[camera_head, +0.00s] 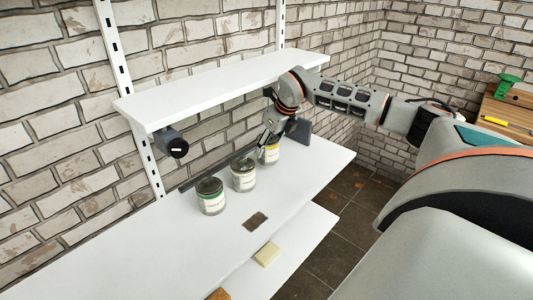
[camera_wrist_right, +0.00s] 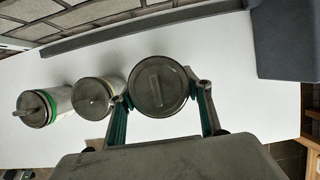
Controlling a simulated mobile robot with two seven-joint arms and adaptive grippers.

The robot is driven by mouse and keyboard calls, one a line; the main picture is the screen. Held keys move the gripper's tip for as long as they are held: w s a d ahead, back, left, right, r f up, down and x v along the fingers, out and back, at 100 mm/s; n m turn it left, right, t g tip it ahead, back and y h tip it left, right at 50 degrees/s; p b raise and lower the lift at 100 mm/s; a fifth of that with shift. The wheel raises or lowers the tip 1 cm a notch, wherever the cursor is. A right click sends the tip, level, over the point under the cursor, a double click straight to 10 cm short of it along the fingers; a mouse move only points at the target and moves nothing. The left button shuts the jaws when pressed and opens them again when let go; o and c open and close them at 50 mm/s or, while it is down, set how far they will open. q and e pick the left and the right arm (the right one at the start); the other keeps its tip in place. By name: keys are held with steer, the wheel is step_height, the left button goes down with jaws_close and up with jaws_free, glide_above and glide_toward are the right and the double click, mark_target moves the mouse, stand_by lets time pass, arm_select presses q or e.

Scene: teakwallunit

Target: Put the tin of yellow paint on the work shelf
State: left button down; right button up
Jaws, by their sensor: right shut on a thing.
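The tin of yellow paint (camera_head: 270,154) has a yellow band and stands upright at the far end of the wide white middle shelf (camera_head: 305,165). My right gripper (camera_head: 268,141) is shut on it from above. In the right wrist view, the tin's round grey lid (camera_wrist_right: 160,87) lies between the two fingers. I cannot tell whether its base touches the shelf. Which shelf is the work shelf is not marked. My left gripper is not in view.
A dark grey block (camera_head: 298,130) stands behind. A white upper shelf (camera_head: 215,88) hangs above. A brown patch (camera_head: 256,221) lies in front; a lower shelf (camera_head: 300,240) holds a pale block (camera_head: 266,254).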

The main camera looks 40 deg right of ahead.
mark_target(266, 153)
steer(key=shift+w+r, duration=0.15)
steer(key=shift+w, duration=0.2)
step_height(266, 153, down, 4)
steer(key=shift+r, duration=0.2)
steer(key=shift+f, duration=0.1)
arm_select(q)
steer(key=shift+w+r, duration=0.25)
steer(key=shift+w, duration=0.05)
arm_select(e)
steer(key=o, duration=1.4)
steer(key=shift+f, duration=0.1)
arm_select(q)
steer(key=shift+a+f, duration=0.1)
arm_select(e)
steer(key=shift+o, duration=0.2)
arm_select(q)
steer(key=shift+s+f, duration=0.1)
